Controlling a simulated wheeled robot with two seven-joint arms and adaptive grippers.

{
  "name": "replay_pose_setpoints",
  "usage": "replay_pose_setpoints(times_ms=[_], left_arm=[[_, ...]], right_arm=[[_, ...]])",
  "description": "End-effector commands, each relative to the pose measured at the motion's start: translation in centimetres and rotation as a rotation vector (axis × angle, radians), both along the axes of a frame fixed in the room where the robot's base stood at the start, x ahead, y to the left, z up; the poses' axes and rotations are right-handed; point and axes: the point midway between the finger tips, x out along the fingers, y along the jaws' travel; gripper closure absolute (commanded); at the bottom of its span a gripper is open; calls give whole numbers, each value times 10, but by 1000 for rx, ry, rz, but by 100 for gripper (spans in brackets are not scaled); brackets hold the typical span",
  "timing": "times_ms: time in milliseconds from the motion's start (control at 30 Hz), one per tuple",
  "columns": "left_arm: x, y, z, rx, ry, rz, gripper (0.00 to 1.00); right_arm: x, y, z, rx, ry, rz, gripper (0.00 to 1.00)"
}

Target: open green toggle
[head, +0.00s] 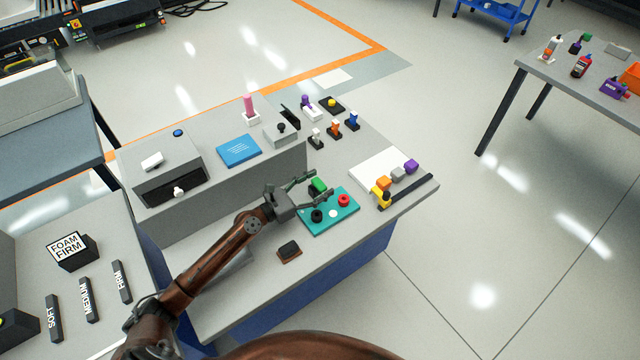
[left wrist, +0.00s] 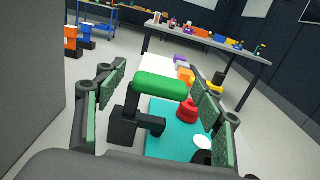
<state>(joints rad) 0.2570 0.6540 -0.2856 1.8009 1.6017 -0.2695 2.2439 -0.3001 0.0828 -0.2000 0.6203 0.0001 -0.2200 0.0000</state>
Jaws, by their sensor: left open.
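The green toggle (head: 317,185) is a rounded green bar on a black mount at the back left of a teal panel (head: 345,207). In the left wrist view the green toggle (left wrist: 160,86) lies between the spread fingers. My left gripper (head: 314,187) is open around the toggle, and in the wrist view I see gaps on both sides of the bar. I cannot tell whether a finger touches it. The panel also carries a red knob (head: 344,200), a black knob (head: 317,215) and a white button (head: 333,213). My right gripper is not in view.
A raised grey console (head: 220,205) stands left of the panel. Coloured blocks (head: 397,173) and a black bar (head: 405,192) lie to the right. Orange and blue switches (head: 335,128) stand behind. A small dark block (head: 289,249) sits in front, with bare grey tabletop around it.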

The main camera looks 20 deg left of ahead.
Motion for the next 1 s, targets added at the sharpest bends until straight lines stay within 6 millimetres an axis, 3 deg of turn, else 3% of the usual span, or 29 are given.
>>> replay_pose_setpoints(times_ms=[300, 1000], left_arm=[[3, -4, 0, 0, 0, -3, 38], [2, -4, 0, 0, 0, -3, 87]], right_arm=[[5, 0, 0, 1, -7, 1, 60], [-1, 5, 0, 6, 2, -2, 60]])
